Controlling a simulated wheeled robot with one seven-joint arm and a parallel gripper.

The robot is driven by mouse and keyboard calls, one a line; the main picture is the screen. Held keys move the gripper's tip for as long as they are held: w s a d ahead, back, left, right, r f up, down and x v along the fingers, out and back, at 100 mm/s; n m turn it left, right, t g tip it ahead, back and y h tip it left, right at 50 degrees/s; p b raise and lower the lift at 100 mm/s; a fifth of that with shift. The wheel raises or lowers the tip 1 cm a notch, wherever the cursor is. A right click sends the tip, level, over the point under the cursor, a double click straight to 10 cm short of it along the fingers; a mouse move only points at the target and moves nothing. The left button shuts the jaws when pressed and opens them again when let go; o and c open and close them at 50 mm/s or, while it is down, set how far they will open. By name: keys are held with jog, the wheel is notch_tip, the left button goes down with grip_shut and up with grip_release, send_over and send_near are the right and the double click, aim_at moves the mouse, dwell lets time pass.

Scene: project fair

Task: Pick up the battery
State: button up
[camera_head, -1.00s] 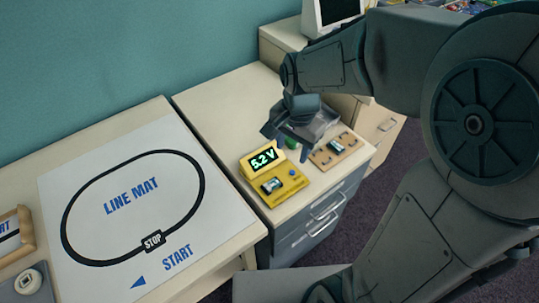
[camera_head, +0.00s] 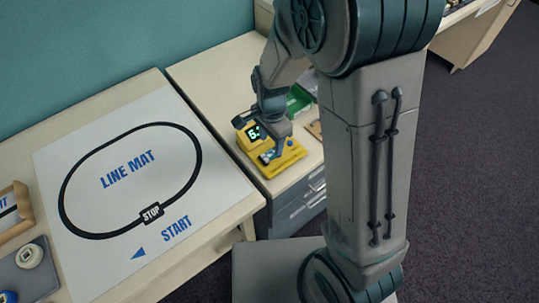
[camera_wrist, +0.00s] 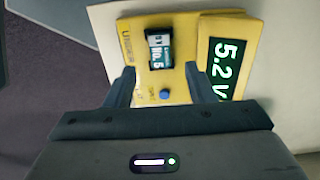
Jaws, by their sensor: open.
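The battery (camera_wrist: 159,48), dark with a pale label, lies in the cradle of a yellow tester (camera_wrist: 130,38) in the wrist view. The tester's screen (camera_wrist: 222,68) reads 5.2 V. In the head view the battery (camera_head: 266,157) is small and partly covered by my gripper (camera_head: 260,139), which is over the tester (camera_head: 290,160). My gripper also shows in the wrist view (camera_wrist: 160,76), open and empty. Its fingertips are spread wider than the battery and sit just short of it, on the side of the blue button (camera_wrist: 164,95).
A green bin (camera_head: 300,98) stands behind the tester, partly hidden by my arm. A wooden board (camera_head: 314,129) shows at its right. The line mat (camera_head: 100,215) lies flat on the left table, with a grey tray (camera_head: 40,275) beside it.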

aim_at(269, 154)
jog(key=f, duration=0.5)
jog(key=shift+s+a, duration=0.1)
jog(key=shift+a, duration=0.15)
jog(key=shift+r, duration=0.1)
grip_shut()
jog(key=shift+r, duration=0.1)
